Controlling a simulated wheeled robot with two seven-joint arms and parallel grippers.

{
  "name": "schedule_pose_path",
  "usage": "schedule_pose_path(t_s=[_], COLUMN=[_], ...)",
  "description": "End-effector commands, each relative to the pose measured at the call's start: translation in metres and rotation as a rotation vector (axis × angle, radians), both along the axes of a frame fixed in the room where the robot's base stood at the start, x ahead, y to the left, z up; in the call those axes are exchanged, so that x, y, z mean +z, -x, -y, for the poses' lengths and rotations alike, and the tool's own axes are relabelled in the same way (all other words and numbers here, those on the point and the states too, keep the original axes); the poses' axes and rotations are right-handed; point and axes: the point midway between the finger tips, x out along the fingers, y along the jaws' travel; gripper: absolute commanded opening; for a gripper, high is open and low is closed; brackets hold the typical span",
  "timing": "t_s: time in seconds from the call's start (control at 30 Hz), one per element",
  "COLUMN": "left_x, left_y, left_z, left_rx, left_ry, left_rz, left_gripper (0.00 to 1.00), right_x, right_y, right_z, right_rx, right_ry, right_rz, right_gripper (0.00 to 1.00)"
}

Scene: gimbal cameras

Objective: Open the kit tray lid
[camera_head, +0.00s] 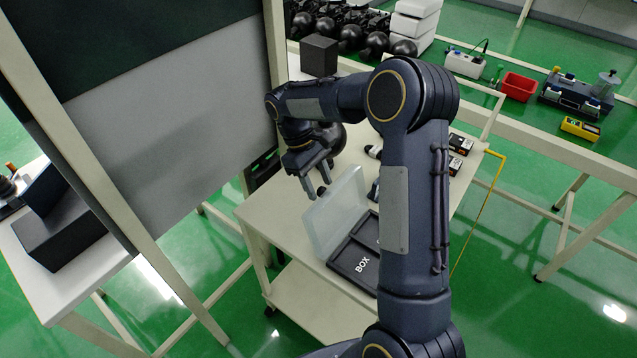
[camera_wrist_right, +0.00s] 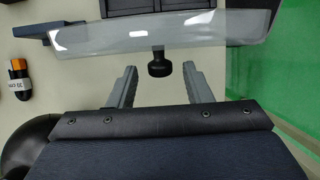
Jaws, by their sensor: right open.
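The kit tray (camera_head: 352,262), dark and marked BOX, sits on a cream cart. Its translucent lid (camera_head: 334,215) stands raised at a steep angle along the tray's left side. In the right wrist view the lid (camera_wrist_right: 160,36) spans the top, with a small black knob (camera_wrist_right: 159,66) on its near face. My right gripper (camera_head: 318,190) is beside the upper left part of the lid. Its fingers (camera_wrist_right: 158,88) are open, with the knob just beyond and between their tips; contact cannot be told. My right arm hides part of the tray. My left gripper is not in view.
The cart top (camera_head: 262,210) has free room left of the lid. Small dark items (camera_head: 460,145) lie at its far right. A grey panel (camera_head: 170,105) on a frame stands at left. An orange-black item (camera_wrist_right: 19,75) lies left of the gripper.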

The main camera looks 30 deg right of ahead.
Motion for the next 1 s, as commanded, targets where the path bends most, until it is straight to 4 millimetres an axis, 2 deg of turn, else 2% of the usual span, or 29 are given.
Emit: schedule_pose_path(t_s=[0.13, 0.37, 0.7, 1.0], left_x=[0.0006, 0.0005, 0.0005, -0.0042], left_y=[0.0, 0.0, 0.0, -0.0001], left_z=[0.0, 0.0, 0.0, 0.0], left_rx=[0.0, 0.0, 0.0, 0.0], left_ry=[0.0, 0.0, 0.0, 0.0], left_rz=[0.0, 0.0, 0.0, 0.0], left_gripper=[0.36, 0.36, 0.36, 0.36], right_x=[-0.0068, -0.0074, -0.0071, -0.0039], right_y=[0.003, 0.003, 0.003, 0.0076], right_z=[0.0008, 0.0008, 0.0008, 0.0035], right_rx=[0.0, 0.0, 0.0, -0.001], right_ry=[-0.001, 0.0, 0.0, -0.015], right_rz=[0.0, 0.001, 0.001, 0.036], right_gripper=[0.45, 0.45, 0.01, 0.0])
